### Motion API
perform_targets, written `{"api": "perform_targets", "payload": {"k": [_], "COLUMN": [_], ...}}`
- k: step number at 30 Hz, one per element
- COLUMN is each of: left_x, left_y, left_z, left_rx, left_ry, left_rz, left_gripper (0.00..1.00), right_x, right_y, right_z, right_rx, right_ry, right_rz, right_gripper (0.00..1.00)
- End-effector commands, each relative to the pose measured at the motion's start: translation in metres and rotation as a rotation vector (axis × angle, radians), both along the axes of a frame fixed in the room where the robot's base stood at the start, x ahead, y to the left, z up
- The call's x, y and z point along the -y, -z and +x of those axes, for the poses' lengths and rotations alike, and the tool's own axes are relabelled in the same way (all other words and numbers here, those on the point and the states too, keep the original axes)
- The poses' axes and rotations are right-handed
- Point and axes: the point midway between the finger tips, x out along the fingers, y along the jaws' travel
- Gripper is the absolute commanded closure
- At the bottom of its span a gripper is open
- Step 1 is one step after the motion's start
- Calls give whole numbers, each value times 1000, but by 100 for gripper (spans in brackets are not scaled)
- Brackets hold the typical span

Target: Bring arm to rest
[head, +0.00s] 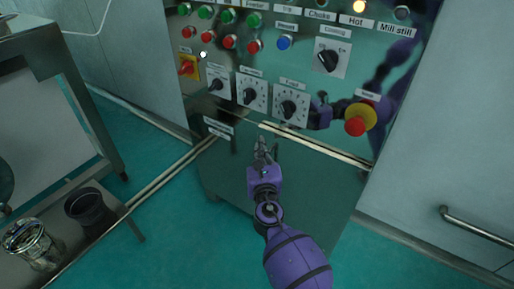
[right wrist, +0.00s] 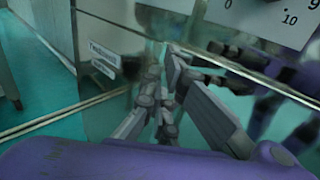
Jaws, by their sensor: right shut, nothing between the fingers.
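My right gripper (head: 264,147) is in front of the lower part of a shiny metal control cabinet (head: 270,185), just below its row of dials. In the right wrist view the gripper (right wrist: 168,62) has its fingers together with nothing between them. The cabinet's metal front mirrors my purple arm and the fingers. I cannot tell whether the fingertips touch the panel. My left gripper does not show in either view.
The panel carries several dials (head: 288,107), push buttons and a red emergency stop button (head: 356,125). A metal table (head: 70,60) stands at left, with a glass jar (head: 32,245) and a dark cup (head: 88,208) on a low shelf. Green floor (head: 180,240) lies clear.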

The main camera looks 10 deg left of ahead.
Motion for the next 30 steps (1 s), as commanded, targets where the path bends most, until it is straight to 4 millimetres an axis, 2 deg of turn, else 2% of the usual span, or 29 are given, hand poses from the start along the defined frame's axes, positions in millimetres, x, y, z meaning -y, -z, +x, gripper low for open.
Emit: {"api": "perform_targets", "payload": {"k": [1,3,9,12,23,26,30], "left_x": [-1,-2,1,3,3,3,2], "left_y": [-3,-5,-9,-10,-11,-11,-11], "left_z": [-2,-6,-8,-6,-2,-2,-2], "left_rx": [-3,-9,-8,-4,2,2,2], "left_ry": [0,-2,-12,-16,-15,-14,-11], "left_rz": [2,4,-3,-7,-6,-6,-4], "left_gripper": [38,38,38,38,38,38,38], "right_x": [-11,-19,-35,-41,-46,-46,-45], "right_y": [0,0,0,1,1,3,-9], "right_z": [-17,-32,-67,-78,-87,-87,-85], "right_rx": [-4,-4,-4,-3,-7,-39,-140], "right_ry": [-8,-7,-5,-6,-5,-6,-6], "right_rz": [3,4,4,3,27,139,513], "right_gripper": [100,100,100,100,100,100,100]}}
